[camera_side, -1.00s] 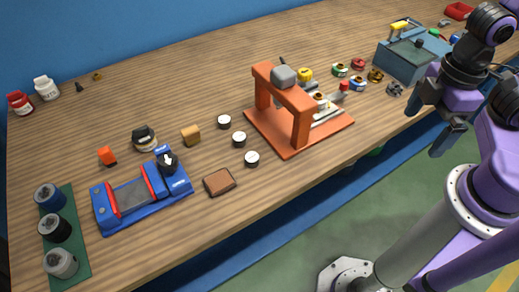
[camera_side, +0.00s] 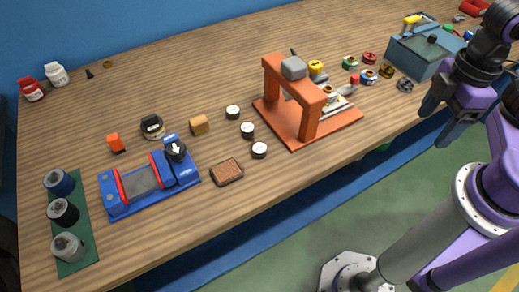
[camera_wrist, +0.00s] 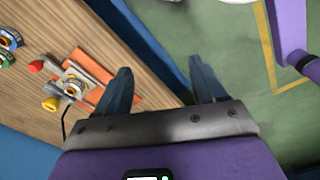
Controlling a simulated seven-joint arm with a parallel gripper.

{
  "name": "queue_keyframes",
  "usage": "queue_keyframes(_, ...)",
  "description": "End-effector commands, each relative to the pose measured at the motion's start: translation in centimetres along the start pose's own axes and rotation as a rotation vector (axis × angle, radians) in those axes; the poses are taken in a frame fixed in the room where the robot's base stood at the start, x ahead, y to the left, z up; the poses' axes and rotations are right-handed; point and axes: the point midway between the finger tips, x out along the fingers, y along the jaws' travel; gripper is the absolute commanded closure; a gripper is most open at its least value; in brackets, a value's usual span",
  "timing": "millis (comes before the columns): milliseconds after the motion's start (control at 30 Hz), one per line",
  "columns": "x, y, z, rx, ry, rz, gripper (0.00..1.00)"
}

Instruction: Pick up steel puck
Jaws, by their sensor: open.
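I cannot tell for certain which piece is the steel puck. A small dark grey round piece (camera_side: 405,86) lies near the table's front edge at the right, beside a bronze round piece (camera_side: 386,71). Three short dark cylinders with pale tops (camera_side: 247,130) stand in a row mid-table. My gripper (camera_side: 440,119) is open and empty, at the right, off the table's front edge and apart from all of these. In the wrist view my gripper (camera_wrist: 160,70) has its fingers apart over the table edge and floor, with nothing between them.
An orange press frame (camera_side: 308,127) stands mid-table. A blue-grey toolbox (camera_side: 420,60) stands at the back right. A blue fixture (camera_side: 145,190), a brown block (camera_side: 227,172) and a green mat with several spools (camera_side: 78,243) are at the left.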

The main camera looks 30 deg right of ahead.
Motion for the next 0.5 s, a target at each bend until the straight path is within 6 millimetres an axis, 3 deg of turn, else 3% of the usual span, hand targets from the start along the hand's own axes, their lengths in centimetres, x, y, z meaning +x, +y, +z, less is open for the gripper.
queue_keyframes(167, -0.3, 0.7, -2.4, -0.061, -0.003, 0.001, 0.30)
queue_keyframes(500, -0.8, 4.4, -14.0, -0.389, -0.015, 0.000, 0.30)
